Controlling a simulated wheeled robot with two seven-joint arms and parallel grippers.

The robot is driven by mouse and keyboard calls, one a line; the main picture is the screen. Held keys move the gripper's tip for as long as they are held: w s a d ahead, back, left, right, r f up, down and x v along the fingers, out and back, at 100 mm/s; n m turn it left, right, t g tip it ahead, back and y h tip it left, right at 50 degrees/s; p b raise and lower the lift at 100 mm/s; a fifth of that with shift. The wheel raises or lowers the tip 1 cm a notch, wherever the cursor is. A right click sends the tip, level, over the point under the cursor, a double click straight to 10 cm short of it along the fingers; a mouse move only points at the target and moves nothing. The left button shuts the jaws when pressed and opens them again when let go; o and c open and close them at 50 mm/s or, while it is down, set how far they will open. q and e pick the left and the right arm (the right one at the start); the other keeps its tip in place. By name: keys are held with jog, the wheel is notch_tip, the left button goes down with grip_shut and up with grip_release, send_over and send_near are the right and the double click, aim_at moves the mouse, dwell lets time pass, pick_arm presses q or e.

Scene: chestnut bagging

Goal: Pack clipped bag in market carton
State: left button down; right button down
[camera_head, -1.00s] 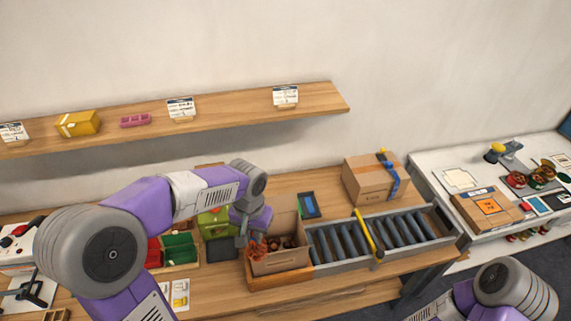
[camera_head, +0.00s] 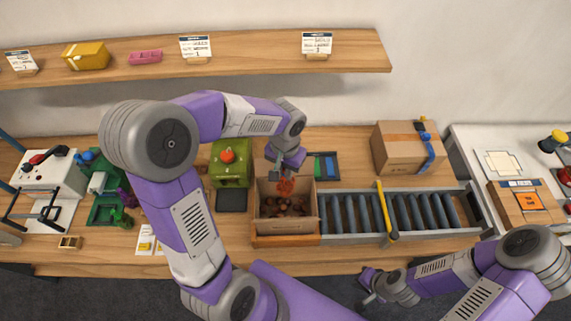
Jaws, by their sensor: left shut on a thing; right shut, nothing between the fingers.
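The open cardboard carton (camera_head: 305,228) stands at the left end of the roller conveyor, with brown chestnuts (camera_head: 283,208) visible inside. My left gripper (camera_head: 282,175) is over the carton's back part, pointing down, shut on an orange-red piece that looks like the bag's netting (camera_head: 286,187). The arm hides part of this bag, and I cannot tell whether the visible chestnuts are in it. The clip cannot be made out. My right gripper (camera_head: 368,287) is shut and empty, low in front of the table, well apart from the carton.
The roller conveyor (camera_head: 350,213) runs right from the carton, with a yellow bar (camera_head: 385,210) across it. A taped box (camera_head: 402,148) stands behind it. A green box (camera_head: 231,163) and a dark pad (camera_head: 232,201) are left of the carton. A shelf (camera_head: 230,63) hangs above.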

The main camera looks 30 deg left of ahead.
pick_arm(q)
notch_tip(320, 180, down, 18)
jog(key=b, duration=1.5)
jog(key=shift+r, duration=0.15)
jog(key=c, duration=1)
grip_release()
jog(key=shift+c, duration=0.2)
jog(key=shift+r, duration=0.1)
notch_tip(320, 180, up, 13)
jog(key=p, duration=1)
